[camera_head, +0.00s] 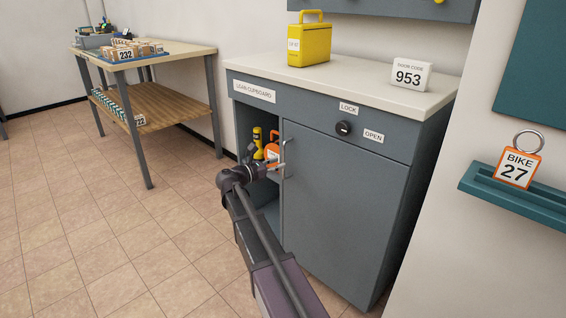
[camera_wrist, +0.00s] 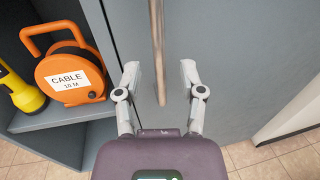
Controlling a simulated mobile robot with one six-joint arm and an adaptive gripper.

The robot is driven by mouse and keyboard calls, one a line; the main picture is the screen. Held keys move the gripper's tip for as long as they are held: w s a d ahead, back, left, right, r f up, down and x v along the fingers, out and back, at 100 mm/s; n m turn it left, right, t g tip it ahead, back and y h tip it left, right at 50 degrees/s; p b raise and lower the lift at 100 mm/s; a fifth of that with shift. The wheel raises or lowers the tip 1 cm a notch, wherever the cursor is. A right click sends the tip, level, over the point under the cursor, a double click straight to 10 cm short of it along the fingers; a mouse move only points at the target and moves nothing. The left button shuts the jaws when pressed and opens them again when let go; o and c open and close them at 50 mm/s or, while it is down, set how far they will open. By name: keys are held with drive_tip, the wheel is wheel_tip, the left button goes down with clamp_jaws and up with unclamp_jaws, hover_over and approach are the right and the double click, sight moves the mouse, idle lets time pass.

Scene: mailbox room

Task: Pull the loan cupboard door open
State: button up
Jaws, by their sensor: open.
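The loan cupboard (camera_head: 330,80) is grey with a pale top. Its door (camera_head: 345,200) looks flush with the front, beside an open compartment on the left. A thin upright handle (camera_head: 287,160) is near the door's left edge. In the wrist view the handle (camera_wrist: 157,35) runs between the two spread fingers of my gripper (camera_wrist: 159,78), with a gap on each side. In the head view my gripper (camera_head: 275,167) is at the handle, partly hidden by my arm. A black knob (camera_head: 343,128) sits above the door between LOCK and OPEN labels; its exact setting is unclear.
An orange cable reel (camera_wrist: 72,75) and a yellow torch (camera_wrist: 20,92) stand on the open compartment's shelf, left of my gripper. A yellow case (camera_head: 309,42) and a 953 code sign (camera_head: 410,75) are on top. Floor to the left is clear up to a wooden table (camera_head: 180,55).

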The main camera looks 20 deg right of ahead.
drive_tip(key=shift+w+d, duration=0.2)
drive_tip(key=shift+d, duration=1.25)
clamp_jaws()
drive_tip(key=shift+a, duration=0.15)
